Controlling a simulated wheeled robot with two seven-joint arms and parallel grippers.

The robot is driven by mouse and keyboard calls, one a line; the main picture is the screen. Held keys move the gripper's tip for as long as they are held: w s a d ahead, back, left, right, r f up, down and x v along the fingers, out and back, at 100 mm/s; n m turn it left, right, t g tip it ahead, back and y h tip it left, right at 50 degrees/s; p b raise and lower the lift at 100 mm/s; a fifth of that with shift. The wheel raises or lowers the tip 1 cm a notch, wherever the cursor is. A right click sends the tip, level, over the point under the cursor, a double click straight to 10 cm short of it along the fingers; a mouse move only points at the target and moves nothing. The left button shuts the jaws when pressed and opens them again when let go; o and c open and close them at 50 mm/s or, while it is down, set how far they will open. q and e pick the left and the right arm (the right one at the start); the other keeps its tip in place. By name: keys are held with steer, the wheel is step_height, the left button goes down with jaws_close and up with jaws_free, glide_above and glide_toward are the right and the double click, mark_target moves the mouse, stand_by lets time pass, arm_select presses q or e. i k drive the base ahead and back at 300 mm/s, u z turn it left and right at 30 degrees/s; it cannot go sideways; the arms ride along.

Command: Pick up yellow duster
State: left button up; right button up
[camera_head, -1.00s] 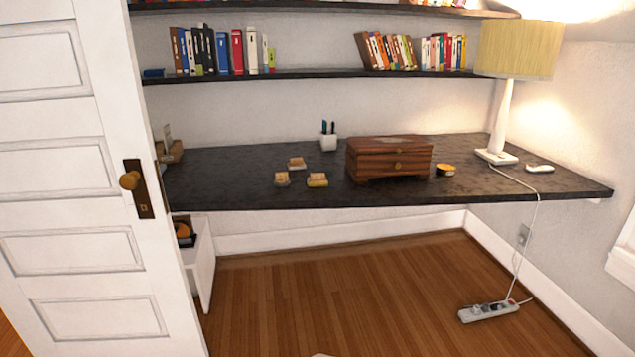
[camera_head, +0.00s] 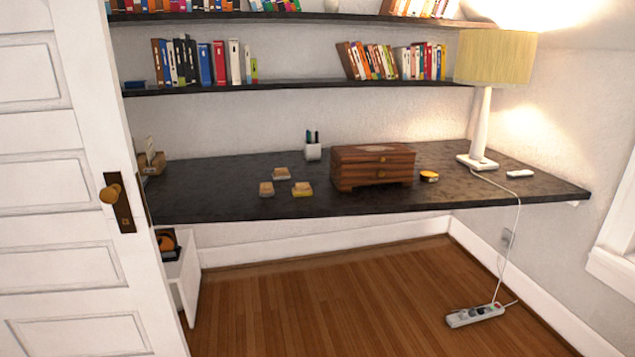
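A small block-shaped duster with a yellow lower part and a tan top (camera_head: 302,189) lies on the dark desk (camera_head: 210,196), left of the wooden box. Two similar blocks lie near it: a paler one (camera_head: 281,173) behind it and a grey-based one (camera_head: 266,189) to its left. None of my grippers shows in this view.
A wooden drawer box (camera_head: 372,167) and a white pen cup (camera_head: 313,151) stand on the desk. A lamp (camera_head: 480,135) stands at the right. A white door (camera_head: 70,190) fills the left side. A power strip (camera_head: 474,316) and its cable lie on the otherwise clear floor.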

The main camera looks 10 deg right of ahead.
mark_target(300, 189)
steer(key=z, duration=0.55)
steer(key=i, duration=0.75)
steer(key=z, duration=0.65)
steer(key=i, duration=1.15)
steer(key=u, duration=0.45)
